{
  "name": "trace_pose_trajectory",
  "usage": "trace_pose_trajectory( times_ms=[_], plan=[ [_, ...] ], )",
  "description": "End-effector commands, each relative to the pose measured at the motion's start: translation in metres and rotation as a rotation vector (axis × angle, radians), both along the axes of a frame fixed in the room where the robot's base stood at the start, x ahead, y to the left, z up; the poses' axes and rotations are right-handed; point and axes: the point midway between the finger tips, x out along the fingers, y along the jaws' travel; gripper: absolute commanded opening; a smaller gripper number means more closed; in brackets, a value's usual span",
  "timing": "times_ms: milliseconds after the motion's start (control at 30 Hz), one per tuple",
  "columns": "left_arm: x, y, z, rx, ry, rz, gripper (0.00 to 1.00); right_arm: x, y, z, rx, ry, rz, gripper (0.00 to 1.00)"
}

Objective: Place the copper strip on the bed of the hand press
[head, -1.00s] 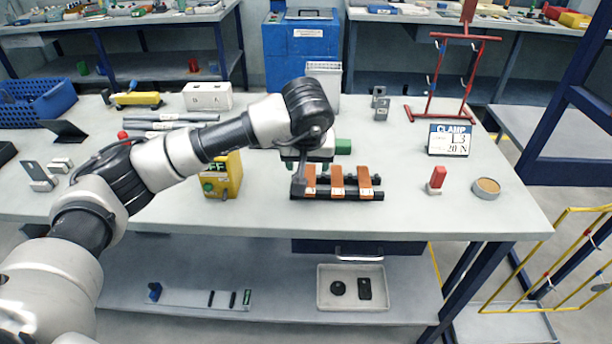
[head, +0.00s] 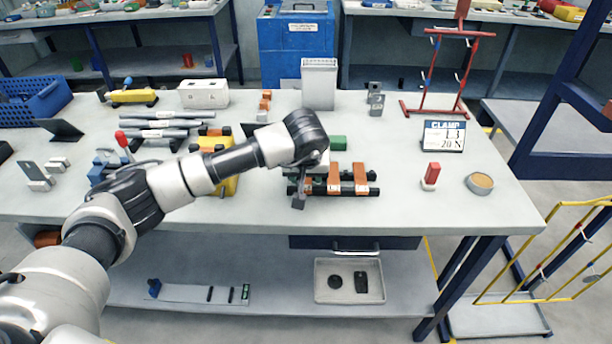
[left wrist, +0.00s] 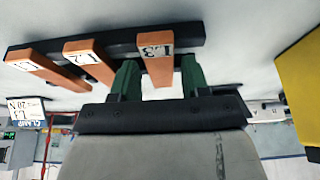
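Three copper strips lie across a black rack (head: 372,190) on the table; it also shows in the left wrist view (left wrist: 110,45). In the left wrist view they are labelled L3 (left wrist: 158,66), L2 (left wrist: 90,62) and L1 (left wrist: 35,68). My left gripper (left wrist: 159,62) is open, its green fingers on either side of strip L3, with gaps visible. In the head view my left wrist partly covers the rack's left end. A blue device with a red-knobbed lever (head: 122,140), seemingly the hand press, stands at the left, partly behind my arm. My right gripper is out of view.
A sign (head: 444,136) reads CLAMP, L3, 20 N. A yellow box (head: 230,184) stands left of the rack, partly behind my arm. A red-topped piece (head: 431,175) and round dish (head: 480,183) stand at the right.

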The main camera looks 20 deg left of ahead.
Motion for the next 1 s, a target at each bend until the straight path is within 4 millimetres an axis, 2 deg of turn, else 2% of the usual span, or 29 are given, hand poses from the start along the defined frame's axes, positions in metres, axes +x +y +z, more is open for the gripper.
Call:
trace_pose_trajectory(
  times_ms=[33, 200, 300, 667, 767, 933, 1000],
  plan=[
    [0.000, 0.000, 0.000, 0.000, 0.000, 0.000, 0.38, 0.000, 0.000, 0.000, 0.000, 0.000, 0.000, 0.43],
    [0.000, 0.000, 0.000, 0.000, 0.000, 0.000, 0.12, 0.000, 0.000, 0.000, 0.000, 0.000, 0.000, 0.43],
    [0.000, 0.000, 0.000, 0.000, 0.000, 0.000, 0.00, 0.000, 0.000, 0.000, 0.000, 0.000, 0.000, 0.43],
    [0.001, 0.000, 0.006, 0.000, -0.004, 0.001, 0.00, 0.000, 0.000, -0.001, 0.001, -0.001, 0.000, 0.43],
    [0.001, 0.001, 0.015, 0.000, -0.006, 0.001, 0.00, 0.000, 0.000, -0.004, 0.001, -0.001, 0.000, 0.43],
    [0.001, 0.001, 0.045, 0.000, -0.009, 0.000, 0.00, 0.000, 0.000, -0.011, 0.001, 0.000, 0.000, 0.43],
    [0.002, -0.020, 0.052, -0.002, -0.006, -0.005, 0.00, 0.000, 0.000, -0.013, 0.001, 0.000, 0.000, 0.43]
  ],
)
